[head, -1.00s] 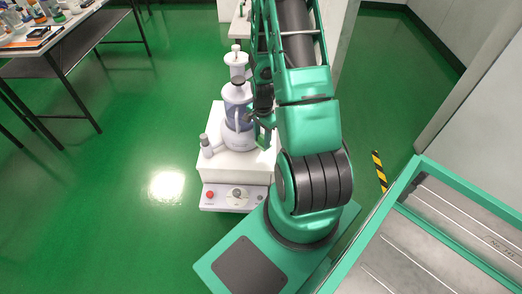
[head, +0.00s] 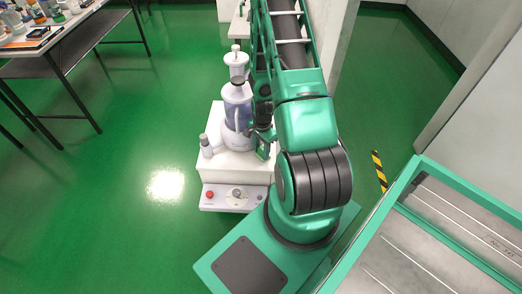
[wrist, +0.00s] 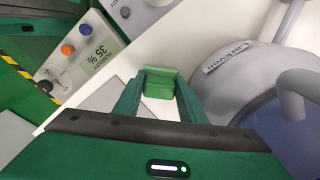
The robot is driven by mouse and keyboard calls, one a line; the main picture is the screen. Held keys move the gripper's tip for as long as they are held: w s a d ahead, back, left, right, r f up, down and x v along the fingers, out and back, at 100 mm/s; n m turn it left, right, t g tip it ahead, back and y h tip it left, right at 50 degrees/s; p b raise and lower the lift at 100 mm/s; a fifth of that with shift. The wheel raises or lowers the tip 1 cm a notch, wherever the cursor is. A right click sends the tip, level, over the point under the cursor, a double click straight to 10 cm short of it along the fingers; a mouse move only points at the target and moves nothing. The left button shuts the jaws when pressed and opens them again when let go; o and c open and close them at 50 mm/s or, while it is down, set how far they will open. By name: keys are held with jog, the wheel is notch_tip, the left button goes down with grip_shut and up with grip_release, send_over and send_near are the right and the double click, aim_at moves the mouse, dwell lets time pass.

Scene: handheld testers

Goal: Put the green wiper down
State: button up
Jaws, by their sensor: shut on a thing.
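My gripper (wrist: 160,85) is shut on the green wiper (wrist: 158,76), a small green block between the fingertips in the wrist view. Behind it lies the white top of a cabinet (wrist: 165,40); I cannot tell whether the wiper touches this top. In the head view my gripper (head: 263,150) is at the right side of the white cabinet (head: 221,170), right beside the food processor. There the wiper cannot be told apart from the green fingers.
A food processor (head: 238,115) with a blue-tinted bowl stands left of my gripper. A small grey-white bottle-like item (head: 206,147) stands at the cabinet's left edge.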

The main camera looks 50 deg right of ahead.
jog(key=shift+f, duration=0.1)
jog(key=o, duration=1.1)
notch_tip(320, 180, up, 13)
notch_tip(320, 180, up, 10)
jog(key=n, duration=0.3)
send_over(262, 149)
jog(key=s+a, duration=0.1)
jog(key=s, duration=0.1)
jog(key=s+a+r+n, duration=0.4)
jog(key=s+a+r, duration=0.1)
jog(key=s+r, duration=0.3)
jog(key=s+a+r+n, duration=0.5)
jog(key=s+r, duration=0.2)
jog(key=r, duration=0.4)
jog(key=shift+s+r, duration=0.2)
jog(key=shift+s, duration=0.2)
